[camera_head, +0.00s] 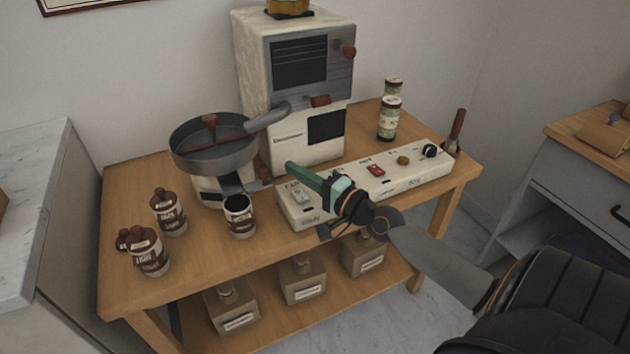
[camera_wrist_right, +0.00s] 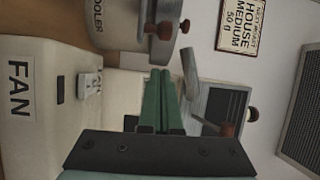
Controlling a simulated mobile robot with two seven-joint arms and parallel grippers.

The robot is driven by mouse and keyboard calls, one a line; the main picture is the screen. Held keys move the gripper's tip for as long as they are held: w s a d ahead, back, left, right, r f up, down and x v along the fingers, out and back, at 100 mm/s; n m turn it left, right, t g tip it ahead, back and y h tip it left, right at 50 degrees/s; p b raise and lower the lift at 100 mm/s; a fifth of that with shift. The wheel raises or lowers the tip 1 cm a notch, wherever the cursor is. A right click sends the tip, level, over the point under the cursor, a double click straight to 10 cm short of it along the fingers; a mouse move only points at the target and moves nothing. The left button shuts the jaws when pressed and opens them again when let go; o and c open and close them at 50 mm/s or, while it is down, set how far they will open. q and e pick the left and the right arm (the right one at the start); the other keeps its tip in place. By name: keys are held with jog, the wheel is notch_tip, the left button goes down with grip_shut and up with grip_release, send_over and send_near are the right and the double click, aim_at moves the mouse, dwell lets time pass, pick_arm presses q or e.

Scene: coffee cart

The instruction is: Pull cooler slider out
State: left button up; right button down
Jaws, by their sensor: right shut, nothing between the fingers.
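The cooler (camera_head: 213,150) is a dark grey round pan with a red-brown stirrer on a pale base, on the left part of the wooden cart. The fingers (camera_wrist_right: 160,85) point towards the cooler. My left gripper is not in view.
A long white switch panel (camera_head: 400,178) lies below my right gripper; its FAN end (camera_wrist_right: 25,90) shows in the wrist view. The roaster (camera_head: 295,85) stands behind, with a grey chute (camera_head: 268,117) over the cooler. Brown-lidded jars (camera_head: 148,252) stand front left, a cup (camera_head: 239,218) at front.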

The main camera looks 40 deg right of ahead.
jog(key=s, duration=0.2)
jog(key=s+b, duration=0.1)
jog(key=shift+s+d+f, duration=0.15)
jog(key=shift+d+f, duration=0.1)
jog(key=shift+d, duration=0.1)
jog(key=shift+s+d+r, duration=0.1)
jog(key=shift+s, duration=0.45)
